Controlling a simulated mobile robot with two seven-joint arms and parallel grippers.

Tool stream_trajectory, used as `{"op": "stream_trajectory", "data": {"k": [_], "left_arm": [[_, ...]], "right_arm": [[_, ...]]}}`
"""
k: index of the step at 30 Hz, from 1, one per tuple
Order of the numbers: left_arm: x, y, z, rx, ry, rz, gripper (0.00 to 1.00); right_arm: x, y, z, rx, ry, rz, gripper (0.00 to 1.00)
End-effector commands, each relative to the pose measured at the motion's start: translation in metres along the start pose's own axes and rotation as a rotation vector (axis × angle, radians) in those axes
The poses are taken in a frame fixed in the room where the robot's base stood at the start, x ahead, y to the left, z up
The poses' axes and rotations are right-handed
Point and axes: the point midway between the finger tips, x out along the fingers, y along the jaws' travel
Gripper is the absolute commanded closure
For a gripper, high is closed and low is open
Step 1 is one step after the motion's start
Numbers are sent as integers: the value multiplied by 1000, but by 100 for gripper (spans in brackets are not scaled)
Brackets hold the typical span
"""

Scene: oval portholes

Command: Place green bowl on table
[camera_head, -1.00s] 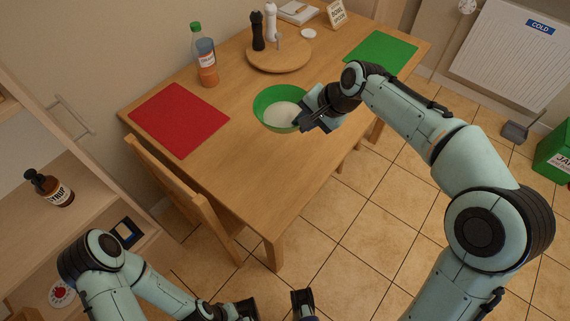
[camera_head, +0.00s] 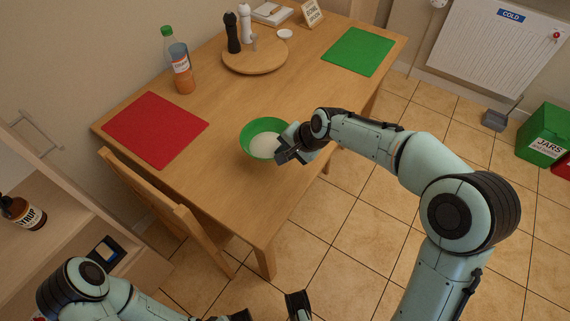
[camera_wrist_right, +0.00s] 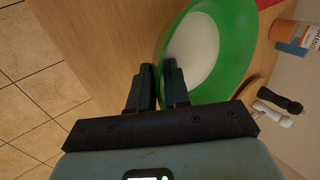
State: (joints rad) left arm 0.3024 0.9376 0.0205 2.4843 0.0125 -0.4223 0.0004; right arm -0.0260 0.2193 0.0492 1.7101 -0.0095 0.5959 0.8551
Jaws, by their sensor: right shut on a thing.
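My right gripper (camera_head: 286,154) is shut on the bowl's near right rim. In the right wrist view, the fingers (camera_wrist_right: 161,85) pinch the rim of the bowl (camera_wrist_right: 237,50). The bowl looks close to the tabletop; I cannot tell whether it touches it. My left gripper (camera_head: 269,310) is at the bottom edge of the head view, fingers wide apart and empty, partly cut off.
A red mat (camera_head: 155,129), a bottle of orange drink (camera_head: 180,68), a round board (camera_head: 255,58) with mills, and a green mat (camera_head: 358,51) lie on the table. A chair (camera_head: 165,205) stands at the near left side. The tabletop around the bowl is clear.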

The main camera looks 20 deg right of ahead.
Motion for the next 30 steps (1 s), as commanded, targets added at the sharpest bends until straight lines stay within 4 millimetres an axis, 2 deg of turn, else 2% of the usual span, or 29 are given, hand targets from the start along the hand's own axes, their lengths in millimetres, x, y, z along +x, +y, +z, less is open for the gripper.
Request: {"op": "stream_trajectory", "data": {"k": [9,23,24,26,27,30], "left_arm": [[9,-1,-6,1,15,3,100],[11,-2,-7,2,18,4,100],[11,-2,-7,2,19,4,100],[11,-1,-7,2,19,4,100],[11,-1,-7,2,18,4,100],[11,-1,-7,2,18,4,100]], "right_arm": [[42,26,0,0,0,-1,100],[49,30,0,-1,1,-2,100],[50,31,0,0,-1,1,80],[50,31,0,0,-1,1,60],[50,31,0,0,-1,1,58],[50,31,0,0,-1,1,58]]}}
